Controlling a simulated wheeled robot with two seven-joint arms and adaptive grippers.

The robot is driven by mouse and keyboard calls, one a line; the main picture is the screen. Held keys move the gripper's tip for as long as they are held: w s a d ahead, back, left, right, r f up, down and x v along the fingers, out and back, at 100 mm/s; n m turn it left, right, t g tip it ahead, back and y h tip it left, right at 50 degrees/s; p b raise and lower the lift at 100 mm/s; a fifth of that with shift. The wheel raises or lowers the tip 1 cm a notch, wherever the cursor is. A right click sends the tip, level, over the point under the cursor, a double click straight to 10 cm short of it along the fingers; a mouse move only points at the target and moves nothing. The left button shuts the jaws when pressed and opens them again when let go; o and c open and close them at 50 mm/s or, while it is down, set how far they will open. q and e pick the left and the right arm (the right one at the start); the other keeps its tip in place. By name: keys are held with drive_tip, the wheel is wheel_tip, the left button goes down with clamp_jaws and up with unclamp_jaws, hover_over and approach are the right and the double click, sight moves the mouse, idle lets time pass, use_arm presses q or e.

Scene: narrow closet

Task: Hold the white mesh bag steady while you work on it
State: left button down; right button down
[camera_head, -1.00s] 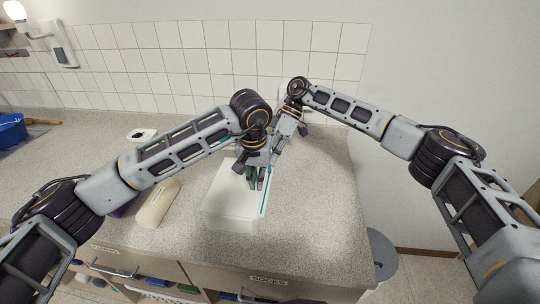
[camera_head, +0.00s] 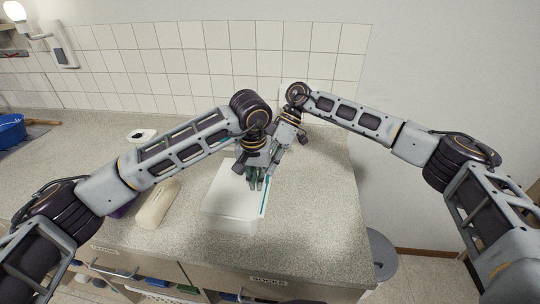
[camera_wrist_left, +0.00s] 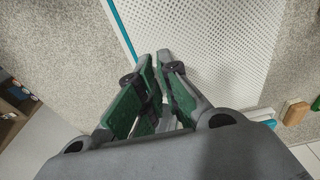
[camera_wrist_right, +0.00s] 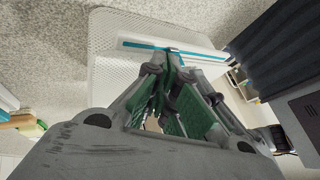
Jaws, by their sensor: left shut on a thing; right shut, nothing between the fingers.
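The white mesh bag (camera_head: 232,205) lies on the speckled counter, with a teal strip (camera_head: 265,197) along its right side. Its perforated surface and the strip also show in the left wrist view (camera_wrist_left: 215,40) and the right wrist view (camera_wrist_right: 110,65). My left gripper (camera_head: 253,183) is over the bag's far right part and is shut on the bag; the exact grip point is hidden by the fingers. My right gripper (camera_wrist_right: 168,58) is shut and empty close to the teal strip. In the head view the two grippers are side by side and partly overlap.
A beige rounded object (camera_head: 157,205) lies left of the bag, with a purple item (camera_head: 123,209) beside it. A small white and black object (camera_head: 141,135) sits farther back. A grey bin (camera_head: 381,250) stands beyond the counter's right edge. The counter right of the bag is clear.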

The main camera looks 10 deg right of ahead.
drive_tip(key=shift+w, duration=0.15)
drive_tip(key=w+d+r, duration=0.6)
drive_tip(key=w+r, duration=0.1)
drive_tip(key=r, duration=0.1)
drive_tip(key=shift+d, duration=0.15)
idle(0.7)
drive_tip(key=shift+s, duration=0.1)
